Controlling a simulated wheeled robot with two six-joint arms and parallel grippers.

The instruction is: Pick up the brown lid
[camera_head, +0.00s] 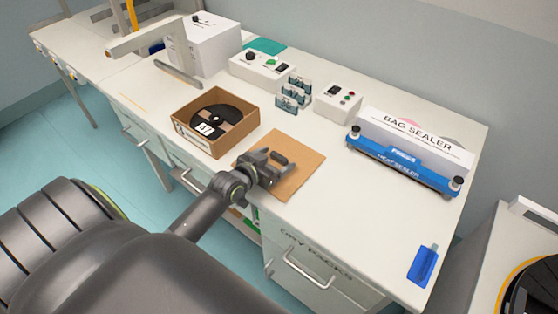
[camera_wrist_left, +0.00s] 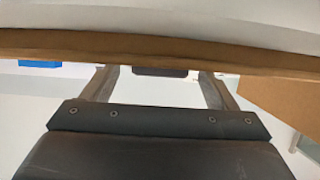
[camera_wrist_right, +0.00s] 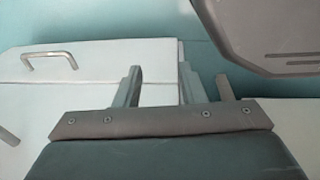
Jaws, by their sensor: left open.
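The brown lid (camera_head: 300,176) is a flat square piece lying on the white bench in front of the small control boxes. My left gripper (camera_head: 276,164) is over the lid's left part, with its fingers apart and nothing seen held. In the left wrist view a brown edge (camera_wrist_left: 160,48), which looks like the lid's, runs across just beyond the spread left fingers (camera_wrist_left: 160,85). I cannot tell whether they touch it. My right gripper (camera_wrist_right: 158,88) shows only in its own wrist view, with its fingers apart and empty, away from the lid.
An open brown box (camera_head: 183,140) with a black labelled reel (camera_head: 215,124) stands left of the lid. Control boxes (camera_head: 262,68) and a small rack (camera_head: 293,93) stand behind. A blue bag sealer (camera_head: 404,163) is at right.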

